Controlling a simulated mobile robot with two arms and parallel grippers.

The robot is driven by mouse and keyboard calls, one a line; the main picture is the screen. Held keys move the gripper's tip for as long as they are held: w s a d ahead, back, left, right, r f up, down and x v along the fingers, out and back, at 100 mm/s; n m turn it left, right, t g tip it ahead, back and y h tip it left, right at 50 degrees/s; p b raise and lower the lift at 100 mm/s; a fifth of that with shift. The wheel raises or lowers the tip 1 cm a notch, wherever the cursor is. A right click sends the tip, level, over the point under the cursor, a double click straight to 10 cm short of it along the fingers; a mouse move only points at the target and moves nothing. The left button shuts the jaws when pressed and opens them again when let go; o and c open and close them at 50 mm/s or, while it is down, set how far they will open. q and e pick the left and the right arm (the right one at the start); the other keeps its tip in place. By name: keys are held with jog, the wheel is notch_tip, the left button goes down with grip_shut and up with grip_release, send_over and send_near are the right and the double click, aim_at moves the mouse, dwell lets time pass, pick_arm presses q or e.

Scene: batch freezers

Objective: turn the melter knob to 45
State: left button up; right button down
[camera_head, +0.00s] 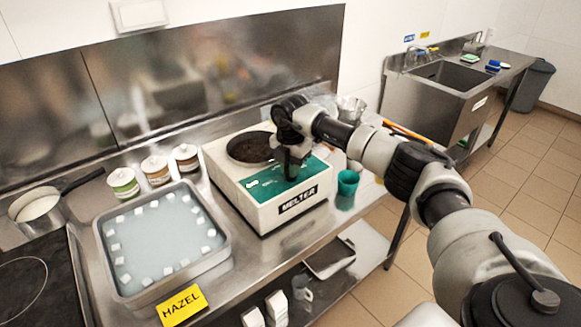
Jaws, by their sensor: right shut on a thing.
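The melter (244,200) is a white box with a green front panel and a black label reading MELTER. It stands on the steel counter and has a round well of dark contents (250,147) on top. My right arm reaches in from the right. My right gripper (290,176) points down at the green panel and is shut on the melter knob. The gripper hides the knob, and I cannot read its setting. My left gripper is not in view.
A tray (105,262) with pale liquid and white cubes stands left of the melter, with a yellow HAZEL card (181,305) at its front. Several jars (156,170) stand behind it. A green cup (347,183) stands close to the melter's right side.

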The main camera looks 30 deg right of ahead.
jog(key=shift+w+r, duration=0.1)
jog(key=shift+r, duration=0.05)
jog(key=c, duration=1.1)
grip_release()
notch_tip(320, 180, up, 11)
jog(key=b, duration=0.2)
jog(key=shift+b, duration=0.3)
jog(key=shift+f, duration=0.2)
